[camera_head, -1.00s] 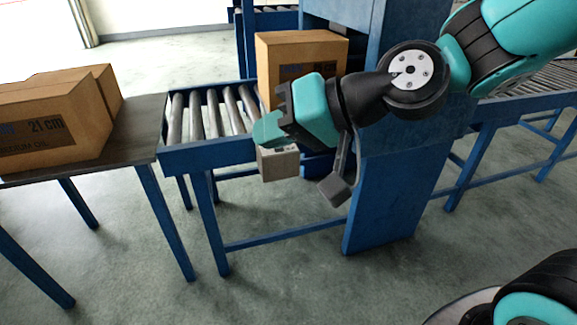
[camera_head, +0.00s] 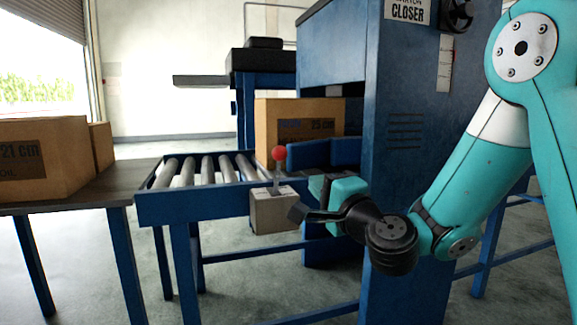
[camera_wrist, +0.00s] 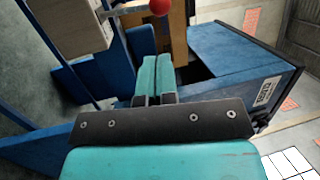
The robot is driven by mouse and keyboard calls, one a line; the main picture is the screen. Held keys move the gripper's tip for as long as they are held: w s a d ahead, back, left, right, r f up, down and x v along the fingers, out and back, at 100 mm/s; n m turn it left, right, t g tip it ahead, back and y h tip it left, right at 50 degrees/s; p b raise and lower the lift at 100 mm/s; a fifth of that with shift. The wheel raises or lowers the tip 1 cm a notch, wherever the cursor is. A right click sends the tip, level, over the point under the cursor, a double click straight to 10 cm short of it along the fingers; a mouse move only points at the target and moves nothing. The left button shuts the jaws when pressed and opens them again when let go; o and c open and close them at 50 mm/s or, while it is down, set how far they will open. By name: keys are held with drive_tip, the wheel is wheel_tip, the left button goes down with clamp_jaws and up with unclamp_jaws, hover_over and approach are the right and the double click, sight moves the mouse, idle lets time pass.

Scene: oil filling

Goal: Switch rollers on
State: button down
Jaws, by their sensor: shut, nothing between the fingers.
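The roller switch is a beige box (camera_head: 273,211) on the side of the blue roller conveyor (camera_head: 190,207). A metal lever with a red ball (camera_head: 279,154) stands about upright on it. In the wrist view the box (camera_wrist: 75,27) is at upper left and the red ball (camera_wrist: 160,7) is at the top edge, cut off. My gripper (camera_head: 318,188) is just right of the box and lever, seemingly apart from them. In the wrist view its teal fingers (camera_wrist: 155,75) are together and empty. The rollers (camera_head: 205,170) lie behind the box.
A carton (camera_head: 270,125) stands at the rollers' right end, by the blue carton closer machine (camera_head: 405,190). Cartons (camera_head: 42,150) rest on the dark table (camera_head: 75,198) at left. Open floor lies below the conveyor.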

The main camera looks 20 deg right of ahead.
sight(285, 155)
drive_tip(key=p+x, duration=1)
drive_tip(key=shift+w+a+r, duration=0.15)
drive_tip(key=shift+w+r, duration=0.05)
drive_tip(key=shift+r, duration=0.25)
drive_tip(key=shift+w+a+p, duration=0.15)
drive_tip(key=shift+w+p, duration=0.5)
drive_tip(key=shift+p, duration=0.2)
drive_tip(key=shift+w+f, duration=0.15)
drive_tip(key=shift+w, duration=0.15)
drive_tip(key=shift+p, duration=0.5)
